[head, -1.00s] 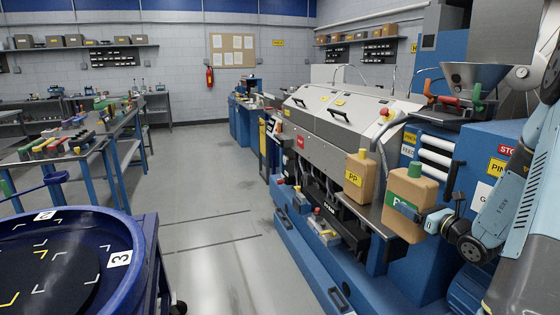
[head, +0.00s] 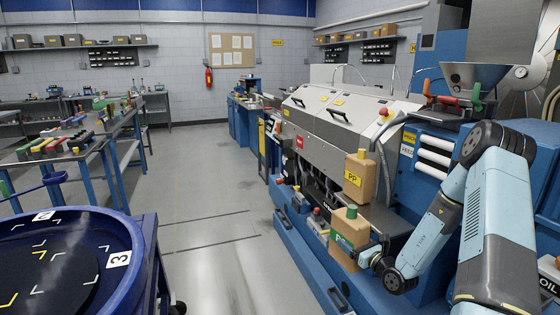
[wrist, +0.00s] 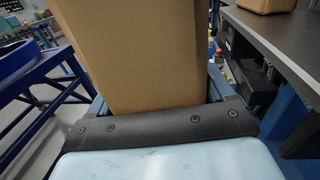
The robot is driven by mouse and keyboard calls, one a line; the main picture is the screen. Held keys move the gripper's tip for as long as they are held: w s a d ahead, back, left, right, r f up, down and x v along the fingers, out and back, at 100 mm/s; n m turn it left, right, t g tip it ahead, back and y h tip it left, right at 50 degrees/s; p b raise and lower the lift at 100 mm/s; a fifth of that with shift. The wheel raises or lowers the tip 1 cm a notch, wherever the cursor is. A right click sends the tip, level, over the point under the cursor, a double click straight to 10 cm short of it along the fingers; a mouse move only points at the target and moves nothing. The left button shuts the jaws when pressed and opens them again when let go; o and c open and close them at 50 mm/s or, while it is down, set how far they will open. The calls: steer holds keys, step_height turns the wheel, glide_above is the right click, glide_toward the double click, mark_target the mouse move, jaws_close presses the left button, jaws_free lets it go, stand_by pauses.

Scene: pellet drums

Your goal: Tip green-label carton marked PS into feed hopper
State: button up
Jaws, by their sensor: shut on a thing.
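The green-label carton (head: 347,238) is a tan box with a green cap, held at the front of the machine in the head view. Its label is partly turned away and its letters are not readable now. My gripper (head: 368,257) is shut on it. In the wrist view the carton (wrist: 135,55) fills the middle, tilted in the picture, above the dark gripper edge. The fingertips are hidden. The feed hopper (head: 474,75) is a grey metal funnel at the upper right, well above and right of the carton.
A yellow-label carton marked PP (head: 360,178) stands on the machine's shelf just behind the held carton. Red and green handles (head: 445,100) sit below the hopper. A blue round table (head: 125,275) is at the lower left. The floor aisle between is clear.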

steer(key=shift+w+a+f, duration=0.15)
steer(key=shift+a+f, duration=1.1)
steer(key=shift+f, duration=0.1)
